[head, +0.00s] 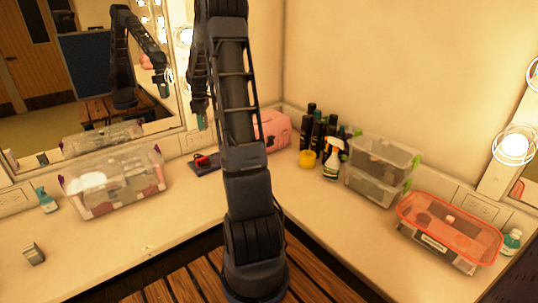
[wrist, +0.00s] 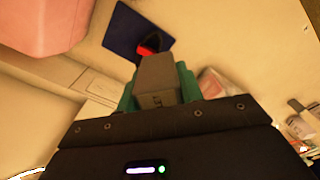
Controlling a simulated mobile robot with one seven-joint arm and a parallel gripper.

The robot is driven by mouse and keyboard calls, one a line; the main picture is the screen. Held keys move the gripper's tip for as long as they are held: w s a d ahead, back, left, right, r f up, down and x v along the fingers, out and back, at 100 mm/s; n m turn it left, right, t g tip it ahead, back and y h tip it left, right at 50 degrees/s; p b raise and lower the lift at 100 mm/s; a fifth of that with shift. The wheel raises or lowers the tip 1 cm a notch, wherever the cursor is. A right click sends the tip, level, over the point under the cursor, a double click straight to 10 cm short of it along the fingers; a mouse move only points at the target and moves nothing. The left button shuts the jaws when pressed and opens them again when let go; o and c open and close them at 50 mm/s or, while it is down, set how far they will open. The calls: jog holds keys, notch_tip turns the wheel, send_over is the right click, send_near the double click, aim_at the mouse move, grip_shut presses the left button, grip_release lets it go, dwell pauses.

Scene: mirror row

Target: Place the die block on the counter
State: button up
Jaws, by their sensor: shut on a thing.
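My gripper (wrist: 157,92) has green fingers and is shut on a grey-brown block, seemingly the die block (wrist: 157,72), with faint lettering on its near face. In the head view my gripper (head: 201,121) shows as a green tip beside my arm, above the back of the counter near the mirror; the block is hidden there. The pale counter (head: 195,218) runs along both walls. In the wrist view the counter (wrist: 225,40) lies beyond the held block, which appears apart from it.
A dark blue pad (head: 204,170) with a red-and-black item and a pink bag (head: 271,130) are at the back. A clear bin (head: 115,182), a small bottle (head: 46,200) and a small grey block (head: 33,253) are left. Spray bottle (head: 333,158) and bins (head: 448,232) stand right.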

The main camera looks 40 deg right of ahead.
jog(key=s+d+m, duration=0.3)
jog(key=s+d, duration=0.2)
jog(key=d, duration=0.9)
jog(key=s+d+m, duration=0.3)
jog(key=s+d, duration=0.2)
jog(key=d, duration=0.8)
jog(key=s+d+m, duration=0.3)
jog(key=s+d, duration=0.2)
jog(key=d, duration=0.9)
notch_tip(320, 180, down, 20)
jog(key=shift+w+a+f, duration=0.1)
jog(key=shift+f, duration=2.6)
jog(key=shift+f, duration=0.1)
jog(key=o, duration=1.1)
notch_tip(320, 180, up, 12)
jog(key=shift+r, duration=0.2)
